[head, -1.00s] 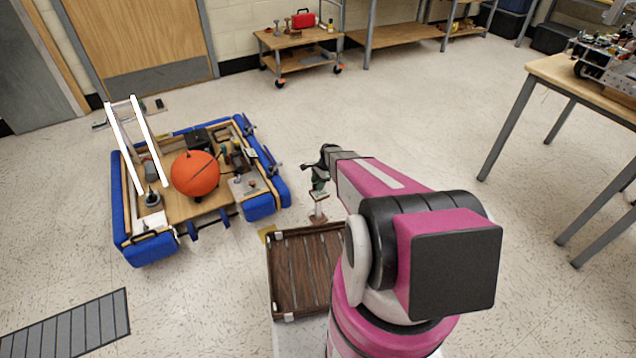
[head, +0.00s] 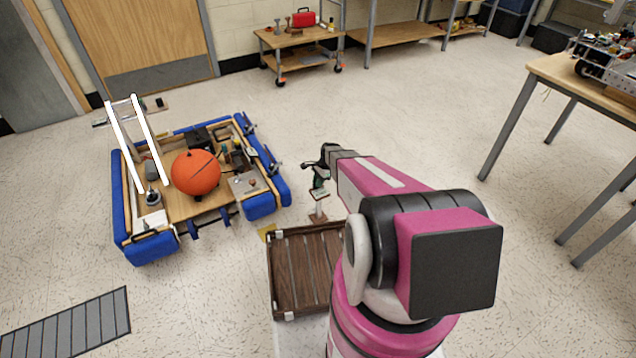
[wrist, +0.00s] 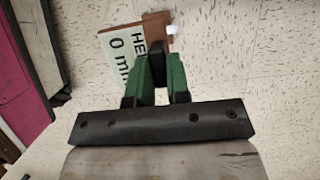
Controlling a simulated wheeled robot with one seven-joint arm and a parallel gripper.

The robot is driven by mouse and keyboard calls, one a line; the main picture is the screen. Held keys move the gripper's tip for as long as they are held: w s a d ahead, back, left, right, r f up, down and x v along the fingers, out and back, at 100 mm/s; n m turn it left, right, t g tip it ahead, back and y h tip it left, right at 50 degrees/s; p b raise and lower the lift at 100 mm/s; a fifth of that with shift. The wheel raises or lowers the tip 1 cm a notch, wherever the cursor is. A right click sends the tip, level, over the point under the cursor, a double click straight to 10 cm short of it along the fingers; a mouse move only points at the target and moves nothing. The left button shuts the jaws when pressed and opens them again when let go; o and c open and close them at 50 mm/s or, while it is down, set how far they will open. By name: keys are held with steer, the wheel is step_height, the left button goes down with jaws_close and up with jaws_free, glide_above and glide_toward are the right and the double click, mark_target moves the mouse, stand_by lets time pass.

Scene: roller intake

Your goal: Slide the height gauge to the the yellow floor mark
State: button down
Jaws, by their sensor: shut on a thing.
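The height gauge (head: 318,216) is a small upright stand with a brown wooden base. In the wrist view the gauge (wrist: 123,52) shows a pale plate with partly hidden lettering and "0 m". My gripper (head: 319,193) is shut on the upper part of the gauge, and the base is at the floor. In the wrist view the green and dark fingers (wrist: 158,66) cover part of the plate. The yellow floor mark (head: 266,233) is a small patch left of the gauge, by the corner of the brown slatted tray; part of it looks hidden.
The brown slatted tray (head: 283,310) sits just in front of the gauge. A blue-bumpered robot (head: 266,206) carrying an orange ball (head: 196,172) stands left of the mark. A wooden table (head: 556,72) is at right. Floor behind and right of the gauge is clear.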

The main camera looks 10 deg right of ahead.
steer(key=shift+r, duration=0.15)
steer(key=shift+r, duration=2.85)
